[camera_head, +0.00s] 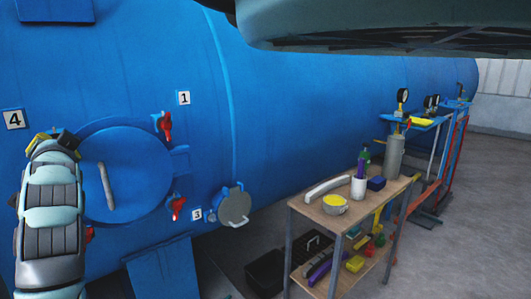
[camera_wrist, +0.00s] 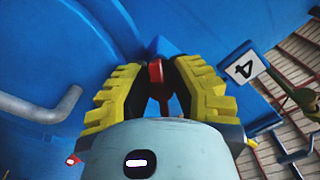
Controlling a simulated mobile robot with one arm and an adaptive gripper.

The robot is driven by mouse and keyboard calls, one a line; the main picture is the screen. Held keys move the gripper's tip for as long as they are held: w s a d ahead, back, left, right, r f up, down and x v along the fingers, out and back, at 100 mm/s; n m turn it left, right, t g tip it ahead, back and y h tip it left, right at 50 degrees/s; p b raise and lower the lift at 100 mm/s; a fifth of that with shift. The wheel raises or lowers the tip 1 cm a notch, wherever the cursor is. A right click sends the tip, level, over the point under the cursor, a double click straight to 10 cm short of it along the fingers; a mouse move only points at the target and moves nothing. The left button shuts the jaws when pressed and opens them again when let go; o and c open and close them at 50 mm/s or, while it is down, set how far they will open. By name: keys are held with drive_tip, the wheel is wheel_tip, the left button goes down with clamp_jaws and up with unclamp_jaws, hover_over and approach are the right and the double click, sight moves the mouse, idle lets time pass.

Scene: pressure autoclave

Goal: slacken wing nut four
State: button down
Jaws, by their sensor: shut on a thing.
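Wing nut four is the red wing nut (camera_wrist: 156,78) between my fingers in the wrist view, beside the white plate marked 4 (camera_wrist: 243,68). My gripper (camera_wrist: 157,70), with yellow fingers and black pads, is shut on it. In the head view my gripper (camera_head: 54,139) is at the upper left rim of the round blue door (camera_head: 130,190), just below the plate marked 4 (camera_head: 14,119). It hides wing nut four there.
Red wing nuts sit by plate 1 (camera_head: 165,127) and plate 3 (camera_head: 177,207); another red bit (camera_head: 88,235) shows beside my arm. A grey door handle (camera_head: 106,187) sticks out. A tool-laden trolley (camera_head: 310,212) stands to the right. Open floor lies far right.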

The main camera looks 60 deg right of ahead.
drive_tip(key=shift+f+n+b, duration=0.3)
drive_tip(key=shift+n+b, duration=0.6)
drive_tip(key=shift+n, duration=0.2)
drive_tip(key=c, duration=0.8)
unclamp_jaws()
drive_tip(key=shift+r, duration=0.2)
drive_tip(key=shift+d, duration=0.1)
wheel_tip(320, 180, up, 10)
drive_tip(key=shift+r, duration=0.1)
